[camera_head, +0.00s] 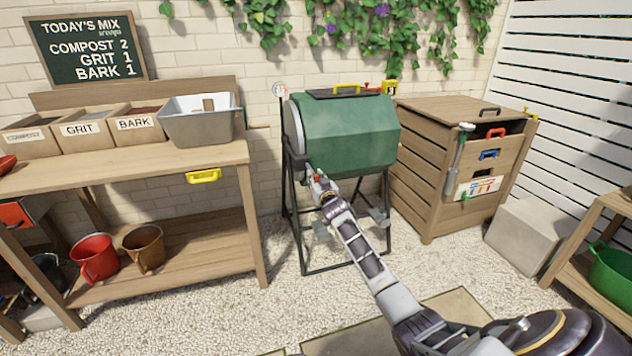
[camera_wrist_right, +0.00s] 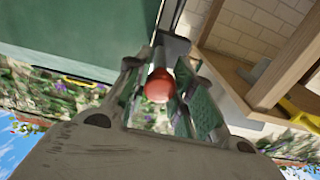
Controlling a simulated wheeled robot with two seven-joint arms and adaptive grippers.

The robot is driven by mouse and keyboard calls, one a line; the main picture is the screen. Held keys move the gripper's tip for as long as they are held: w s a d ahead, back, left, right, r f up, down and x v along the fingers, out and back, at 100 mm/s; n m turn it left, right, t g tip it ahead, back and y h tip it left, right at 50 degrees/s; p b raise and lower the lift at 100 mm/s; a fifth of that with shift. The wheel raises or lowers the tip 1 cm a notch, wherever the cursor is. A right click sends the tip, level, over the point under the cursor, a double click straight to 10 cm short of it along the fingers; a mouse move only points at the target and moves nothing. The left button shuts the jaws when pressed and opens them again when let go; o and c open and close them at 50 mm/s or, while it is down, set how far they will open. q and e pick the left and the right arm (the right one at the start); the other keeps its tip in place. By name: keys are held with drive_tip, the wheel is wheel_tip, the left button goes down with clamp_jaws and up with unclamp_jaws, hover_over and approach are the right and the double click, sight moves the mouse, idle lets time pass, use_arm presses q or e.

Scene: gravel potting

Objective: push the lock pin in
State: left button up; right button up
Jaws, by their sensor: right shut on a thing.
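The lock pin's red ball knob (camera_wrist_right: 158,86) sits between the fingers of my right gripper (camera_wrist_right: 162,75) in the right wrist view, with a pale shaft behind it. The gripper is shut on it. In the head view my right gripper (camera_head: 315,181) is at the lower left end of the green drum (camera_head: 345,135), beside the black stand (camera_head: 299,225). A small red spot shows at the gripper there. How deep the pin sits in the stand or drum cannot be seen. My left gripper is not in view.
A wooden bench (camera_head: 205,158) stands left of the drum, with a grey tub (camera_head: 200,125) near its right end. A slatted wooden cabinet (camera_head: 425,165) stands close on the right, with a grey block (camera_head: 530,235) beside it. Gravel is open in front of the stand.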

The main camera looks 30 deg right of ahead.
sight(312, 170)
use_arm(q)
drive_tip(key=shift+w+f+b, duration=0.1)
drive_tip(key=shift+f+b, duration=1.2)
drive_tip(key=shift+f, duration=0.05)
use_arm(e)
drive_tip(key=shift+x, duration=2.75)
drive_tip(key=o, duration=1.1)
drive_tip(key=shift+o, duration=0.2)
drive_tip(key=shift+s+p, duration=0.2)
drive_tip(key=shift+p, duration=0.1)
drive_tip(key=shift+p+v, duration=1.25)
drive_tip(key=shift+v, duration=0.2)
drive_tip(key=shift+p+v, duration=1)
drive_tip(key=shift+v, duration=0.25)
drive_tip(key=shift+p+v, duration=1.25)
drive_tip(key=shift+v, duration=0.4)
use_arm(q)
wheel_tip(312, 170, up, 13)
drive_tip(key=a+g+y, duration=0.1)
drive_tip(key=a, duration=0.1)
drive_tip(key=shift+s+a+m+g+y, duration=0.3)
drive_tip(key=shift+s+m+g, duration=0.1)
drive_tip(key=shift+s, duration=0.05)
